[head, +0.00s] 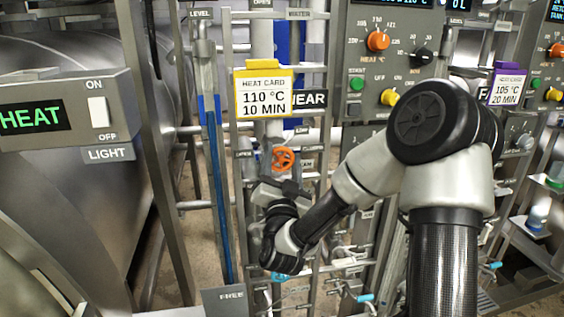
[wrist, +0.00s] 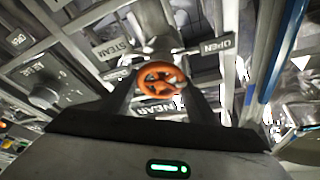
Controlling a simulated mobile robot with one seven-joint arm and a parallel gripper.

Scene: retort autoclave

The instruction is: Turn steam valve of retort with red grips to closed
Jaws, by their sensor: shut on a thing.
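The steam valve has an orange handwheel (head: 283,159) on a grey pipe, below the yellow heat card. In the wrist view the orange handwheel (wrist: 160,88) sits between the two dark fingers of my gripper (wrist: 158,80). My gripper (head: 281,181) reaches it from below in the head view and is shut on it. A STEAM sign (wrist: 112,49) and an OPEN sign (wrist: 216,46) stand beyond the wheel in the wrist view. The fingertips and part of the rim overlap, so the exact contact is hard to see. No red grips are clearly visible.
A heat card (head: 263,92) reading 110 °C, 10 min hangs above the wheel. A blue-filled level tube (head: 219,185) stands left of it. A control panel (head: 372,85) with knobs is at upper right. Metal rails and pipes crowd close around my gripper.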

